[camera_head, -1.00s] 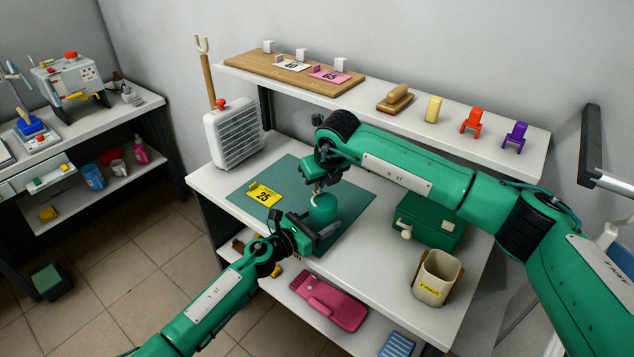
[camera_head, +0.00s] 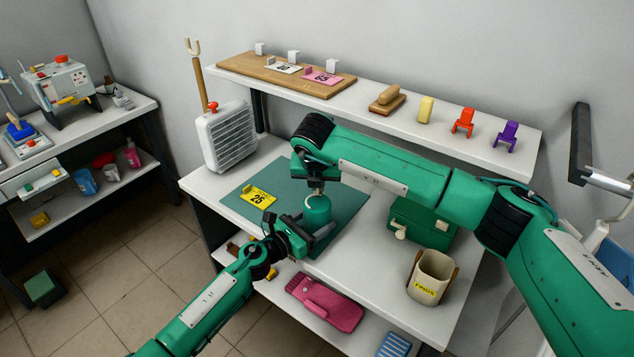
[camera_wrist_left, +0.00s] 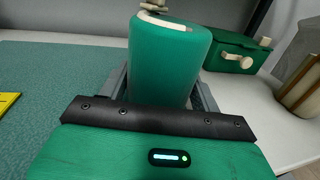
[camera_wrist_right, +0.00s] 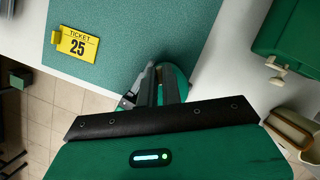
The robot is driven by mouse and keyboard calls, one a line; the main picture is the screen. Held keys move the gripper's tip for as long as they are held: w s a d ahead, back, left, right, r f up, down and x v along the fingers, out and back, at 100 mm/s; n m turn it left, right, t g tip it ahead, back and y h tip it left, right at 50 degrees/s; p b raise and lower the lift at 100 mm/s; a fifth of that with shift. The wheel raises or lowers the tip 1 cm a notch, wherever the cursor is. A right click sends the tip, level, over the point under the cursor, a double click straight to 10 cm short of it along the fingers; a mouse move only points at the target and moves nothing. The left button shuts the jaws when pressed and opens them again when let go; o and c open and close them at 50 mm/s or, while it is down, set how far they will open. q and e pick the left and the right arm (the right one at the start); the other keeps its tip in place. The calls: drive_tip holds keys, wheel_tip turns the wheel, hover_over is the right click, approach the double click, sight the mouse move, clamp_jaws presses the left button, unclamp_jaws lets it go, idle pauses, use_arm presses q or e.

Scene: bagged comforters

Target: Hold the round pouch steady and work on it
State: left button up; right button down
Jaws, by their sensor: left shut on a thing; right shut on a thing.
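The round pouch (camera_head: 319,212), a dark green cylinder, stands upright on the green mat (camera_head: 346,211). It fills the middle of the left wrist view (camera_wrist_left: 168,65), with a cream curved strip (camera_wrist_left: 166,22) along its top. My left gripper (camera_head: 316,232) is shut around the pouch's sides, low down. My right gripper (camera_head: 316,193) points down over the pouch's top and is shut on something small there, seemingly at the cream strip. Its fingers (camera_wrist_right: 160,85) hide most of the pouch in the right wrist view, so the exact hold is unclear.
A yellow ticket marked 25 (camera_head: 259,197) lies on the mat left of the pouch. A green box with a crank (camera_head: 424,223) and a cream bin (camera_head: 432,276) stand to the right. A white heater (camera_head: 230,137) stands behind left. A shelf (camera_head: 460,127) runs along the back.

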idle(0.4)
drive_tip(key=c, duration=1.6)
unclamp_jaws()
drive_tip(key=shift+o, duration=0.2)
drive_tip(key=shift+r, duration=0.15)
drive_tip(key=v, duration=0.7)
drive_tip(key=shift+s, duration=0.1)
use_arm(q)
drive_tip(key=o, duration=1.3)
